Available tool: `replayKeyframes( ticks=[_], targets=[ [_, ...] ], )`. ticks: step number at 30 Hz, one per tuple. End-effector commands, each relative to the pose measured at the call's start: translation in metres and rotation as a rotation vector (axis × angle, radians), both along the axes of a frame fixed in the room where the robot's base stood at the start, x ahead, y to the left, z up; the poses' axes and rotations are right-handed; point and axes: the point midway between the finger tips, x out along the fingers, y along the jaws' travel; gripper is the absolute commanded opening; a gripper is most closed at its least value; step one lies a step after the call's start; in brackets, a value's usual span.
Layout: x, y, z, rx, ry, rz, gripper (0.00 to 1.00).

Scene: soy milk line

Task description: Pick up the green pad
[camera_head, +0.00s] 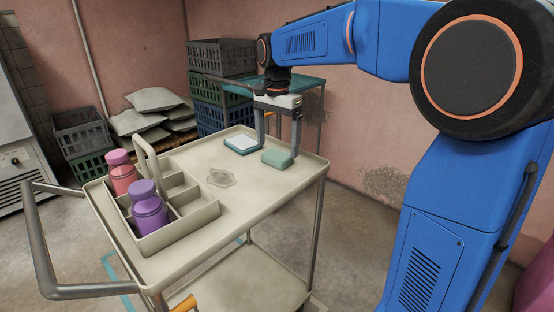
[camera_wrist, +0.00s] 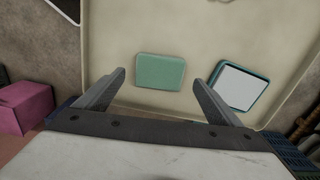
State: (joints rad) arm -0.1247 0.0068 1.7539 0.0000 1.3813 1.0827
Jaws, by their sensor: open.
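The green pad (camera_head: 277,158) lies flat on the cart top (camera_head: 235,190), near its far right side. It also shows in the wrist view (camera_wrist: 160,71), a little beyond my fingertips and between their lines. My gripper (camera_head: 278,148) is open and empty and points down above the cart by the pad. In the wrist view its two fingers (camera_wrist: 160,80) are spread wider than the pad. I see no contact between the fingers and the pad.
A teal-rimmed white tile (camera_head: 242,144) lies close to the pad, near the right finger in the wrist view. A divided caddy (camera_head: 199,216) holds a pink bottle (camera_head: 121,178) and a purple bottle (camera_head: 149,212). Crates (camera_head: 218,88) stand behind the cart. The cart's middle is mostly clear.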

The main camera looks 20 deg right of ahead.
Motion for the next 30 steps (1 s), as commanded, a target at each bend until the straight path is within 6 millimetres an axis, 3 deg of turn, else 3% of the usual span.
replayKeyframes(
  ticks=[6, 15, 21, 30],
  targets=[
    [-0.002, 0.001, -0.024, 0.000, 0.000, 0.000, 0.88],
    [-0.002, 0.001, -0.027, 0.000, 0.000, 0.000, 0.88],
    [-0.002, 0.001, -0.027, 0.000, 0.000, 0.000, 0.45],
    [-0.002, 0.001, -0.024, 0.001, -0.001, 0.000, 0.44]
  ],
)
